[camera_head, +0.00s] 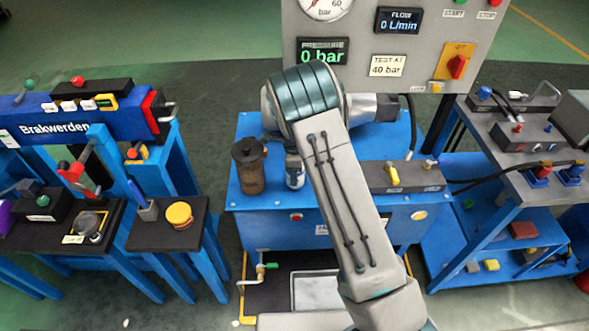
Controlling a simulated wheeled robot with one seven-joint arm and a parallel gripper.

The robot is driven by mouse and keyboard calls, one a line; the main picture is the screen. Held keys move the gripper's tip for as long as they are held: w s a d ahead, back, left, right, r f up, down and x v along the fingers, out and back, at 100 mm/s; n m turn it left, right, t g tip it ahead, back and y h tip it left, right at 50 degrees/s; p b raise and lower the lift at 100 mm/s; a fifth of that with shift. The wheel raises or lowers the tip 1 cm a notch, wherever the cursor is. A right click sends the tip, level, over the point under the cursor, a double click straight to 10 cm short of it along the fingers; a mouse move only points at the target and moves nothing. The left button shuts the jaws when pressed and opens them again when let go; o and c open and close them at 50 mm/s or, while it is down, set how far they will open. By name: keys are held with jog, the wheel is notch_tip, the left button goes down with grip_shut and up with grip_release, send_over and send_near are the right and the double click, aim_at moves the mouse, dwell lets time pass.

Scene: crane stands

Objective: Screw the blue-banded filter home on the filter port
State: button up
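A small light-coloured canister with a blue band (295,172) stands upright on the blue power unit (270,203), just left of my arm; it looks like the blue-banded filter. My arm partly covers it, and I cannot tell what it is seated on. The filter port cannot be made out. My arm reaches up from the bottom across the power unit. Its far links bend in front of the gauge panel. My gripper is hidden behind the arm, so its fingers and any hold do not show.
A dark brown cylinder with a black cap (249,167) stands left of the canister. A grey valve block (405,178) is at right on the unit. The gauge panel (420,60) rises behind. Blue benches flank both sides. A grey tray (312,290) lies below.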

jog(key=shift+m, duration=0.8)
jog(key=m+p, duration=0.2)
jog(key=m, duration=0.1)
jog(key=shift+r+m, duration=0.1)
jog(key=shift+m, duration=1)
jog(key=shift+m+p, duration=0.85)
jog(key=shift+m, duration=0.25)
jog(key=m+p, duration=0.1)
jog(key=m, duration=0.2)
jog(key=shift+w, duration=0.1)
